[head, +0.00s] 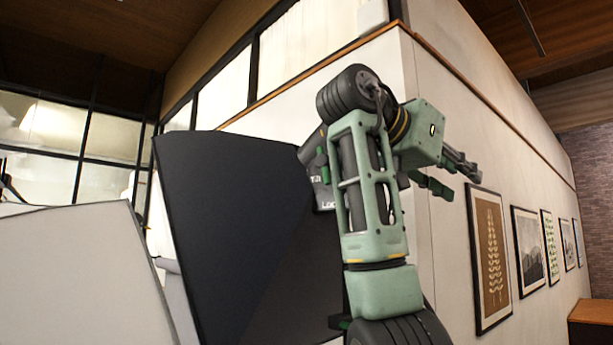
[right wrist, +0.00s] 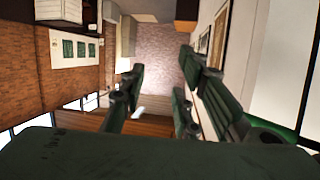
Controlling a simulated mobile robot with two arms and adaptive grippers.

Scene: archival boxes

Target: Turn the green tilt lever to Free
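A dark panel (head: 250,225) with a tilted face stands in the middle of the head view. My left gripper is out of view.
A pale slanted surface (head: 80,275) fills the lower left. A white wall (head: 440,240) stands behind my right arm, with several framed pictures (head: 491,258) along it. A wooden cabinet (head: 594,325) is at the lower right. The right wrist view shows open room beyond the fingers.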

